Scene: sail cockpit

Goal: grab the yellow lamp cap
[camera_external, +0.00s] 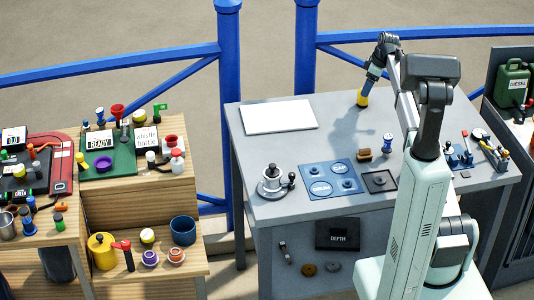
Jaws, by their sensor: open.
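A small yellow cap-like piece (362,98) stands on the grey table toward the back, right of the white board. It looks like the yellow lamp cap, though it is small here. My gripper (366,87) points down at it from above, fingers open. The fingertips are at or just above its top; I cannot tell whether they touch it or straddle it. The upper part of the yellow piece is partly hidden by the fingers.
The grey table (350,135) has free room around the yellow piece. A white board (279,117) lies to the left. Blue plates (330,178), a silver winch-like piece (271,181) and a small brown piece (364,155) sit nearer the front. A blue railing (225,110) runs behind.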

